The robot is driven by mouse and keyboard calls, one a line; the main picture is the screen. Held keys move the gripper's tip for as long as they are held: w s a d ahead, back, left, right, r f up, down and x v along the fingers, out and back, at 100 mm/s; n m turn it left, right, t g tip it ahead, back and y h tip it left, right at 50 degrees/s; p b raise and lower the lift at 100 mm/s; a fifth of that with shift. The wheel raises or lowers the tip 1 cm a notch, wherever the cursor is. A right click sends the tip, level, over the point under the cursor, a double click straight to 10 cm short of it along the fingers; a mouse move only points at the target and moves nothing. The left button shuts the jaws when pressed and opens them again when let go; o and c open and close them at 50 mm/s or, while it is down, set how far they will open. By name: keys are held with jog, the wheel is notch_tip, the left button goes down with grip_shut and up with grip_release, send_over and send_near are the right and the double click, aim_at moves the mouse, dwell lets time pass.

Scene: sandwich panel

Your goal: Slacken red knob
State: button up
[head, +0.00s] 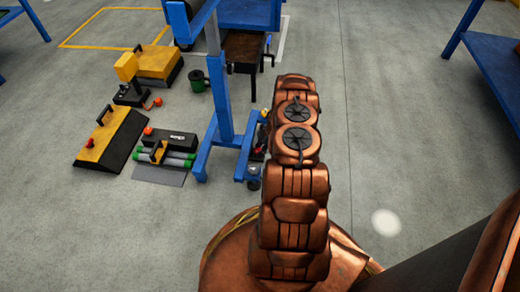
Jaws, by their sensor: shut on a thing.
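My arm stretches forward up the middle of the head view, and its far end is beside a blue stand (219,80). My gripper does not show; the arm's far links hide that area, and I cannot see what is in its jaws. No red knob can be made out clearly at the stand. Small yellow and dark parts show just left of the arm, too small to name. A small red knob-like piece (88,142) sits on a black and yellow wedge-shaped block (110,138) on the floor at left; I cannot tell if it is the task's knob.
A yellow-topped block (155,62), a green can (197,81) and a case with grey-green rolls (165,160) are on the floor at left. A bench vise-like dark block (244,48) is behind the stand. A blue table (490,60) stands at right. Floor between is clear.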

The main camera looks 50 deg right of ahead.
jog(key=shift+n, duration=0.4)
dwell(0.3)
jog(key=o, duration=1.2)
jog(key=v, duration=1.2)
jog(key=shift+w+d, duration=0.15)
